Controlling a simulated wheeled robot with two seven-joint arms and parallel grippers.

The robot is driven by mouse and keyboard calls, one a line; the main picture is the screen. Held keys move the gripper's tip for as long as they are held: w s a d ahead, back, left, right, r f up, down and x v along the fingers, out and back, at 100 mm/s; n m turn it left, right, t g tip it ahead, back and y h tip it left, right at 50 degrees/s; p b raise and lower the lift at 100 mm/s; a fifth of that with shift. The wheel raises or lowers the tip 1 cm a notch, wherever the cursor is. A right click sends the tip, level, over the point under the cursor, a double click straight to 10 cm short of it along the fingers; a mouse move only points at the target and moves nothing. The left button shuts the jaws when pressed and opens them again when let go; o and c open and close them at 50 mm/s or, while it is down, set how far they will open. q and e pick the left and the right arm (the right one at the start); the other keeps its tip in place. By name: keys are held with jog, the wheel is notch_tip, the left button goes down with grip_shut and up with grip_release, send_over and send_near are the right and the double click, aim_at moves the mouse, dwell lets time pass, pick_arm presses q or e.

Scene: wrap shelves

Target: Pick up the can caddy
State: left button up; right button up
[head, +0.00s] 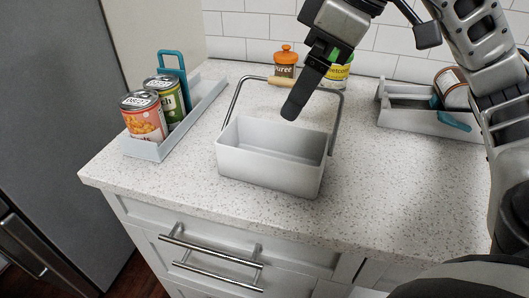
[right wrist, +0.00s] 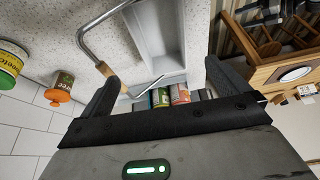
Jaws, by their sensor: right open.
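An empty grey bin (head: 270,170) with a metal bail handle and wooden grip (head: 281,81) stands mid-counter. To its left, a pale blue-grey caddy (head: 205,103) with a teal handle (head: 172,72) holds an orange-red can (head: 144,117) and a green can (head: 166,97). My right gripper (head: 292,108) points down above the bin, in front of its raised handle. In the right wrist view its jaws (right wrist: 162,72) are apart, with nothing held. The wooden grip (right wrist: 104,69) shows near the left finger there, and the cans (right wrist: 170,96) show beyond the bin. My left gripper is out of view.
An orange-capped jar (head: 285,62) and a green-lidded yellow container (head: 338,70) stand by the tiled wall. Another grey holder (head: 425,119) at right has a can (head: 452,88) and a teal handle. The front counter is clear. A wooden box (right wrist: 270,68) shows in the right wrist view.

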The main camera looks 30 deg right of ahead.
jog(key=b, duration=0.2)
send_near(273, 143)
jog(key=s+a, duration=0.2)
jog(key=a, duration=0.1)
jog(key=x, duration=0.2)
jog(key=b+x, duration=0.1)
jog(key=x, duration=0.2)
jog(key=shift+s+a+f+b, duration=0.2)
jog(key=shift+f+b, duration=0.1)
jog(key=shift+f, duration=0.1)
jog(key=shift+w+a+f, duration=0.1)
jog(key=shift+w+f, duration=0.1)
jog(key=shift+f, duration=0.05)
pick_arm(q)
jog(key=shift+s+f, duration=0.15)
jog(key=shift+f, duration=0.65)
pick_arm(e)
jog(key=shift+c, duration=0.3)
jog(key=shift+r, duration=0.1)
jog(key=c, duration=1.1)
